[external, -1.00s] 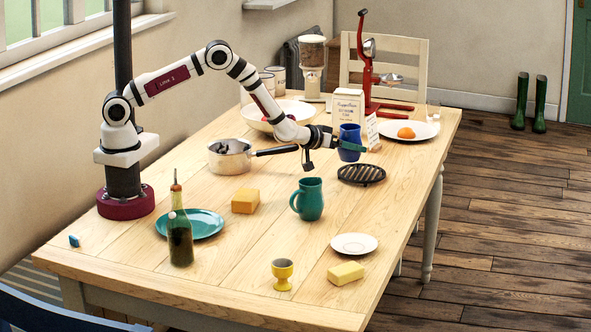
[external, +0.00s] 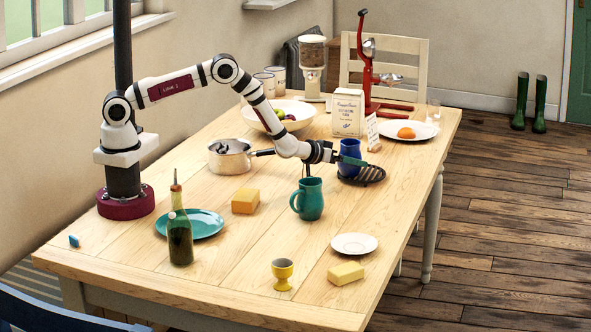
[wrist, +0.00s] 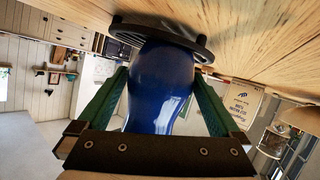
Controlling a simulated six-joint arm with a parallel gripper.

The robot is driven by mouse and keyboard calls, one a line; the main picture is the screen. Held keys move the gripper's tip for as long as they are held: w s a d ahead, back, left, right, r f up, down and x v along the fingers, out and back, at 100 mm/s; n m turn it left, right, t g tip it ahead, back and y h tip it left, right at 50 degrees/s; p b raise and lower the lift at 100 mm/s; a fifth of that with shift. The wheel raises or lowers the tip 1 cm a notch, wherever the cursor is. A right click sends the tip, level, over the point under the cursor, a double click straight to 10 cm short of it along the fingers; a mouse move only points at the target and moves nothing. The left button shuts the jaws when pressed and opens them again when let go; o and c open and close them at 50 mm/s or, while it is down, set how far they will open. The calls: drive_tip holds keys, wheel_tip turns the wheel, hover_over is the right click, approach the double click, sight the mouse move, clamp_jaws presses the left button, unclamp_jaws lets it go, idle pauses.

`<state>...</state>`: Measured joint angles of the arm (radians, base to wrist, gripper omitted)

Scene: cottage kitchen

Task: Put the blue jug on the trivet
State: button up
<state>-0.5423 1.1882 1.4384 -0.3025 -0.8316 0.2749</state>
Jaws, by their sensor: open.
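The blue jug (external: 349,152) is upright, with its base at the back left part of the dark slatted trivet (external: 375,175) and appears to rest on it. My gripper (external: 352,161) is low at the jug, its green fingers open on either side of it. In the wrist view the jug (wrist: 160,85) stands between the two fingers (wrist: 158,108), and the trivet (wrist: 125,30) shows at its base. I cannot tell whether either finger still touches the jug. The jug's handle is not clearly seen.
A teal mug (external: 311,200) stands just in front of my gripper. A saucepan (external: 230,157) is left of it. The table right of the trivet is clear.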

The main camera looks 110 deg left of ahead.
drive_tip(key=s+d+r+m+h, duration=0.3)
drive_tip(key=d+r, duration=0.2)
drive_tip(key=d, duration=0.5)
drive_tip(key=s+d+r+m+g+h, duration=0.1)
drive_tip(key=s+d+r+m+h, duration=0.25)
drive_tip(key=d, duration=0.65)
drive_tip(key=s+d+r+m+h, duration=0.3)
drive_tip(key=d+r, duration=0.3)
drive_tip(key=d, duration=0.4)
drive_tip(key=s+d+r+m+g+h, duration=0.1)
drive_tip(key=s+d+m+g, duration=0.2)
drive_tip(key=s, duration=0.6)
drive_tip(key=s+d+r+m+g, duration=0.25)
drive_tip(key=s+d, duration=0.25)
drive_tip(key=s, duration=0.3)
drive_tip(key=s+a+m+g+y, duration=0.1)
drive_tip(key=s+m+g, duration=0.1)
drive_tip(key=s, duration=1)
drive_tip(key=shift+s+a+r+m, duration=0.25)
drive_tip(key=shift+a+r+m, duration=0.15)
drive_tip(key=shift+m, duration=0.3)
drive_tip(key=shift+d+y, duration=0.1)
drive_tip(key=shift+y, duration=0.15)
